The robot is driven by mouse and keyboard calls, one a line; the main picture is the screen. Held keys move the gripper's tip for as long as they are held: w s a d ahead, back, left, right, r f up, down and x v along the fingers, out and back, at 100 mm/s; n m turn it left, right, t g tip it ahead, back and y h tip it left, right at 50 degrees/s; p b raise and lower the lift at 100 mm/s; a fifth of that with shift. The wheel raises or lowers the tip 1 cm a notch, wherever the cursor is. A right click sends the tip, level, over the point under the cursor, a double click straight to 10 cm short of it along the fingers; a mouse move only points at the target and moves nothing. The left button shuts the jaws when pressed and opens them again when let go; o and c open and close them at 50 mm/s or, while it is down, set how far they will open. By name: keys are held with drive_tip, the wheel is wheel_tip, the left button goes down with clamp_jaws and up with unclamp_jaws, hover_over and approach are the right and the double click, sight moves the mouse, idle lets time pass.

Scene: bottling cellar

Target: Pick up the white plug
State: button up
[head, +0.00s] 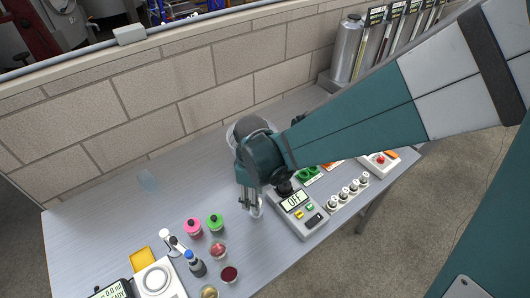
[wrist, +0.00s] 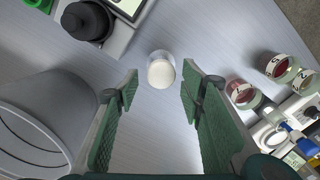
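A small cylinder with a creamy white top (wrist: 161,72), which looks like the white plug, stands on the table in the wrist view. It lies between and just beyond the fingertips of my gripper (wrist: 159,98). The fingers are spread wide with nothing between their pads. In the head view my gripper (head: 249,206) points down over the middle of the table. A pale, clear-looking item (head: 257,210) shows beside the fingertips there; I cannot tell how much of it the fingers hide.
A grey instrument reading OFF (head: 295,202) stands right of my gripper. A grey vessel (wrist: 40,125) is close to the left finger in the wrist view. The table's left is largely clear.

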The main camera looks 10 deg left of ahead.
drive_tip(key=shift+f, duration=0.1)
drive_tip(key=shift+f, duration=1.2)
drive_tip(key=shift+f, duration=0.1)
drive_tip(key=shift+s+d+f+b, duration=0.1)
drive_tip(key=shift+f+b, duration=0.6)
drive_tip(key=shift+f, duration=1.8)
drive_tip(key=c, duration=0.7)
drive_tip(key=shift+r, duration=0.1)
drive_tip(key=shift+r+p, duration=0.85)
drive_tip(key=shift+r, duration=4.05)
